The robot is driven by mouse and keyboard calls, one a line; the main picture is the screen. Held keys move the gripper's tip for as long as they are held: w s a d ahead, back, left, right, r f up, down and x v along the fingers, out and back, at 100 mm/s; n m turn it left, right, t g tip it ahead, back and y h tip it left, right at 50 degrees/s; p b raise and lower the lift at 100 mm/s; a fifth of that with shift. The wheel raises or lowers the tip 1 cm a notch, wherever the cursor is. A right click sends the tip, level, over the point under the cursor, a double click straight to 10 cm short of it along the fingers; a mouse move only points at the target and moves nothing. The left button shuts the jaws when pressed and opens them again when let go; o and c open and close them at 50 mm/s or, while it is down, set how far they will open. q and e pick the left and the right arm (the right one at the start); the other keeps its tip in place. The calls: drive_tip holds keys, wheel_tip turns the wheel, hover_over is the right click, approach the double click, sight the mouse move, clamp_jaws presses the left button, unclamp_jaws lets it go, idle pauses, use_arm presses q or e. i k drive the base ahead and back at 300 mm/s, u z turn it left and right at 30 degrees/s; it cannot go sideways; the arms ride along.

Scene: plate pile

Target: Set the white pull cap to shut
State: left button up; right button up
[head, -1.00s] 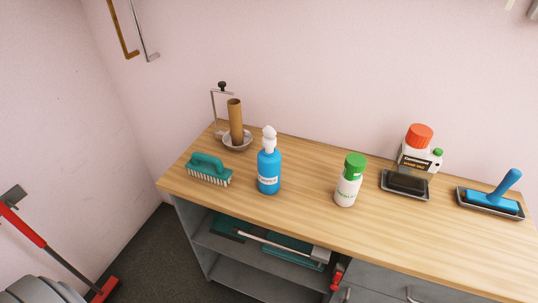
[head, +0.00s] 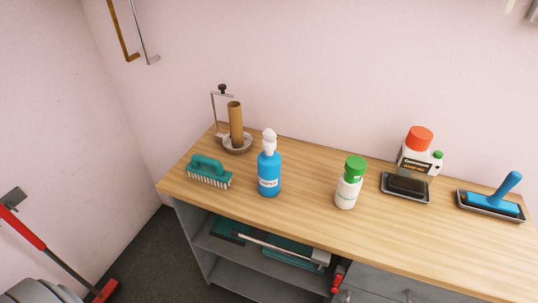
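The white pull cap (head: 269,142) sits on top of a blue bottle (head: 269,182) with a white label. The bottle stands upright on the wooden worktop (head: 300,222), left of the middle. The cap is too small here to tell whether it is pulled up or pushed down. Neither of my grippers is in view, and nothing touches the bottle.
A teal brush (head: 209,172) lies left of the bottle, and a bowl with a brown tube (head: 235,122) stands behind it. A green-capped white bottle (head: 348,185) stands to the right. Further right are a red-capped container (head: 419,150), a black tray (head: 405,187) and a blue-handled tool (head: 495,200).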

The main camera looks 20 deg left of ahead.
sight(269, 142)
drive_tip(key=z, duration=2.2)
drive_tip(key=k, duration=1.05)
drive_tip(key=u, duration=1.8)
drive_tip(key=i, duration=0.5)
drive_tip(key=z, duration=0.05)
